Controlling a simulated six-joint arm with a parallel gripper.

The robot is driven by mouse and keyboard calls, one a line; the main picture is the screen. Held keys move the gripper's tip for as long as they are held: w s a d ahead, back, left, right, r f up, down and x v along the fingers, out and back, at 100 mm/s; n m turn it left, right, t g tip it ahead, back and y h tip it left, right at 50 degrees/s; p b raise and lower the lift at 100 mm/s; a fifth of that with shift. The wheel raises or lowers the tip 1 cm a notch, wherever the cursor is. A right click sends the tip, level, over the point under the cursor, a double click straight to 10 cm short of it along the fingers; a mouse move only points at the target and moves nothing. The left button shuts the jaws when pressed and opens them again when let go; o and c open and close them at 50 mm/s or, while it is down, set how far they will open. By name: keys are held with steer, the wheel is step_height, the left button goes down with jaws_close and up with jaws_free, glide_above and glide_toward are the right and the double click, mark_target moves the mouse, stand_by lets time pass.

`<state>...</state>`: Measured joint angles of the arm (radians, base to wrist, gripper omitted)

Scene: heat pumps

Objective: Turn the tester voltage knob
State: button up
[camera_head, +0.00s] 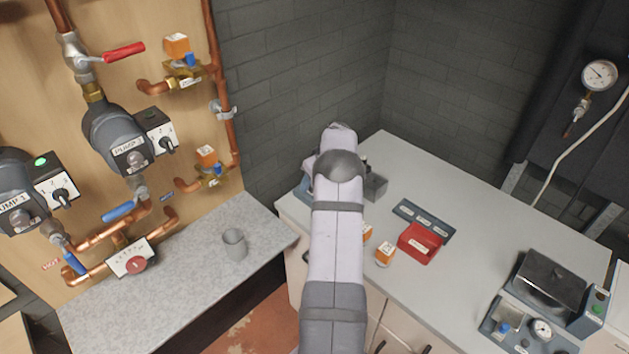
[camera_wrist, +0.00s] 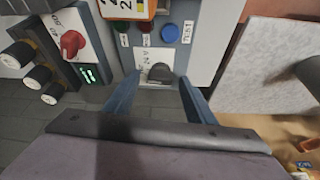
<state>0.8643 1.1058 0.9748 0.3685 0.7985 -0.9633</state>
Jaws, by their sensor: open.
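The tester (camera_wrist: 197,57) is a grey box in the upper middle of the wrist view. Its dark voltage knob (camera_wrist: 160,72) sits on a white label with small print, partly readable as "V". My gripper (camera_wrist: 157,88) is open, with one blue-grey finger on each side of the knob in the picture. I cannot tell whether either finger touches it. In the head view, my arm hides the tester's front and my fingers.
Left of the tester in the wrist view is a unit with a red knob (camera_wrist: 72,43) and green display. In the head view, a red tray (camera_head: 421,243) and orange block (camera_head: 385,252) lie on the worktop.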

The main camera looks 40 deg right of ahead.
steer(key=c, duration=1)
steer(key=shift+c, duration=0.2)
steer(key=shift+m, duration=0.4)
steer(key=shift+a+m+h+b, duration=0.1)
steer(key=shift+m+h+b, duration=0.3)
steer(key=shift+m+b, duration=0.3)
steer(key=m+h, duration=0.1)
steer(key=m, duration=0.1)
steer(key=m+g, duration=0.1)
steer(key=m, duration=0.2)
steer(key=shift+w+a+h+b, duration=0.1)
steer(key=shift+a+h+b, duration=0.05)
steer(key=shift+h+b, duration=0.25)
steer(key=shift+m+g, duration=0.3)
steer(key=o, duration=1)
steer(key=shift+o, duration=0.2)
